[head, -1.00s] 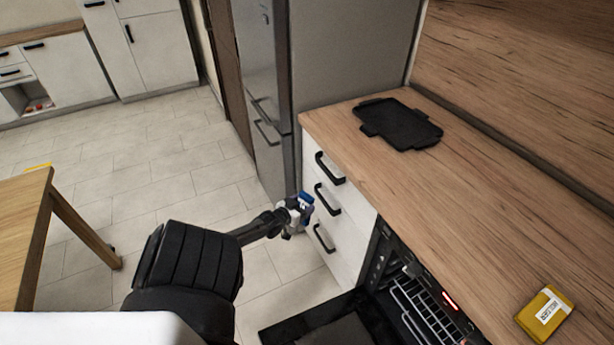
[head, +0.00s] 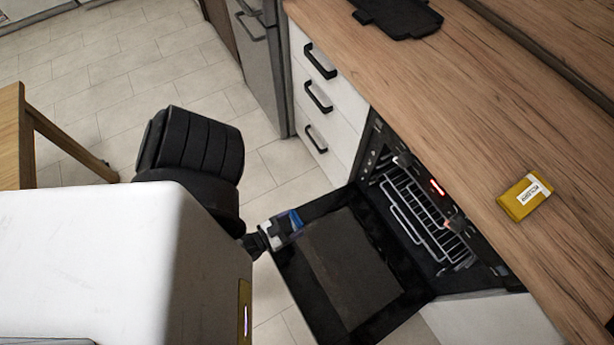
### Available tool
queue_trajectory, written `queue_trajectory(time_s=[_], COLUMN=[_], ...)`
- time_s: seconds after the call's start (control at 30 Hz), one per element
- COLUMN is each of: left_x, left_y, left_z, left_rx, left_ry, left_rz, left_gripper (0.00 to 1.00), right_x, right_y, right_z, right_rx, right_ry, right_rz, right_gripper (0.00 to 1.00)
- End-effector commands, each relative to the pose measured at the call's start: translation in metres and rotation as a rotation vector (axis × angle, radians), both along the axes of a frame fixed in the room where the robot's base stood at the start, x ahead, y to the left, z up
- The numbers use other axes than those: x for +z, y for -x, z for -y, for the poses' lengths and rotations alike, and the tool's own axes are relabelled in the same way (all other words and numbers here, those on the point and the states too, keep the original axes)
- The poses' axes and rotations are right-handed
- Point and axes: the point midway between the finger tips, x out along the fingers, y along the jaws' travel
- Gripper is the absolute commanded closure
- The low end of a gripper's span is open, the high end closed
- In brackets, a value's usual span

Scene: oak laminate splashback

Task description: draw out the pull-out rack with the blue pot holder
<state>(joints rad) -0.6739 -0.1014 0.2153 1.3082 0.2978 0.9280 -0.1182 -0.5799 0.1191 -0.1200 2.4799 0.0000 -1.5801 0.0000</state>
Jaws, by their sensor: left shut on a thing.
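The pull-out rack (head: 418,212) is a grid of bright metal wires at the mouth of the oven. The oven door (head: 350,270) is folded down, dark, in front of it. My left gripper (head: 287,229) is over the door's outer left edge, apart from the rack. It is shut on the blue pot holder (head: 295,219), a small blue piece at its jaws, mostly hidden by the fingers. My right gripper is not in view.
The drawer unit (head: 335,125) with black handles stands left of the oven. On the oak worktop (head: 450,110) lie a yellow packet (head: 524,196) and a black tray (head: 397,15). A wooden table (head: 12,130) stands far left. Tiled floor between is clear.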

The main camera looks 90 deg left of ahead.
Motion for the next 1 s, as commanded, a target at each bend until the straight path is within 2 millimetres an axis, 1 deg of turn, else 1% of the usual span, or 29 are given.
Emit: queue_trajectory(time_s=[0.03,0.1,0.2,0.3,0.4,0.67,0.83,1.0], left_x=[0.001,0.003,0.005,0.007,0.007,0.007,0.008,0.007], left_y=[0.001,0.002,0.004,0.005,0.005,0.005,0.006,-0.004], left_z=[0.013,0.026,0.039,0.046,0.049,0.049,0.050,0.045], left_rx=[-0.002,-0.006,-0.009,-0.011,-0.012,-0.012,-0.014,-0.014], left_ry=[0.000,-0.004,-0.008,-0.009,-0.010,-0.010,-0.009,-0.010], left_rz=[0.004,0.009,0.014,0.017,0.018,0.018,0.017,0.020], left_gripper=[0.55,0.55,0.55,0.55,0.55,0.55,0.55,0.55], right_x=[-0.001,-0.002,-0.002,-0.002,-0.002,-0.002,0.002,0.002], right_y=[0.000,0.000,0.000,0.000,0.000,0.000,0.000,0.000], right_z=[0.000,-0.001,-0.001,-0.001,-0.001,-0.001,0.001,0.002], right_rx=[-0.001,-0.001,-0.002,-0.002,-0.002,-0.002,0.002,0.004], right_ry=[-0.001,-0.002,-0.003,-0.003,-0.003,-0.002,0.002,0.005], right_rz=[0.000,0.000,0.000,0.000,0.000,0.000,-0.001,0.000], right_gripper=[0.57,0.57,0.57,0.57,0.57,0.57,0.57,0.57])
